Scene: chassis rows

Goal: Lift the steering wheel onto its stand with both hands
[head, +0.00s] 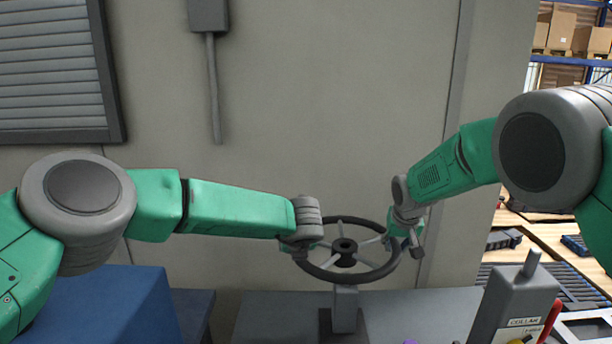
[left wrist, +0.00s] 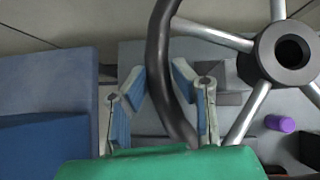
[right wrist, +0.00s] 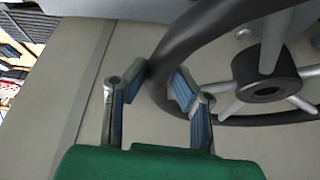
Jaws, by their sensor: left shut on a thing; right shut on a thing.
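The steering wheel (head: 344,277) has a dark rim, light spokes and a dark hub with a hole. It is held up at the middle of the head view. The stand (head: 345,310), a grey post on a dark base, is below it; I cannot tell whether wheel and post touch. My left gripper (head: 304,246) is shut on the rim's left side, and the rim runs between its fingers in the left wrist view (left wrist: 160,80). My right gripper (head: 406,242) is shut on the rim's right side, also seen in the right wrist view (right wrist: 160,82).
A grey box labelled COLLAR (head: 513,305) stands at the right front. A blue block (head: 105,300) is at the lower left. A small purple piece (left wrist: 280,123) lies on the grey bench (head: 270,315). A plain wall (head: 330,110) rises behind the wheel.

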